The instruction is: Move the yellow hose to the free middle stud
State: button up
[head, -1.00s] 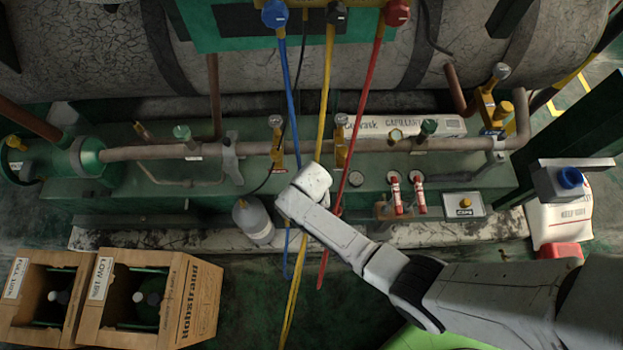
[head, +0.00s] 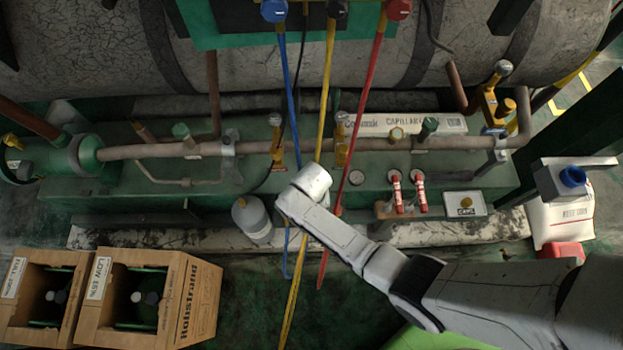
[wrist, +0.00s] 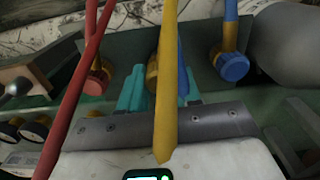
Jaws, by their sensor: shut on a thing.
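The yellow hose (head: 326,110) hangs from the manifold past my wrist to the lower edge of the head view. In the wrist view the yellow hose (wrist: 166,90) crosses close in front of the camera, over my gripper (wrist: 158,78). The teal fingers are shut on the yellow hose's end, which the hose itself mostly hides. A brass fitting (wrist: 151,72) shows between the fingers, in the middle of a grey bracket. I cannot tell whether it is hose end or stud, or whether they touch. In the head view my wrist hides the fingers.
A red coupler (wrist: 95,82) and a blue coupler (wrist: 231,66) flank the fingers. The red hose (head: 362,110) and blue hose (head: 290,90) hang beside the yellow one. A grey bottle (head: 252,220) stands left of my wrist. Cardboard boxes (head: 200,300) are at lower left.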

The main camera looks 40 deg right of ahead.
jog(key=shift+f, duration=0.3)
jog(key=o, duration=1.1)
notch_tip(320, 180, up, 11)
jog(key=p, duration=0.3)
jog(key=shift+f, duration=0.15)
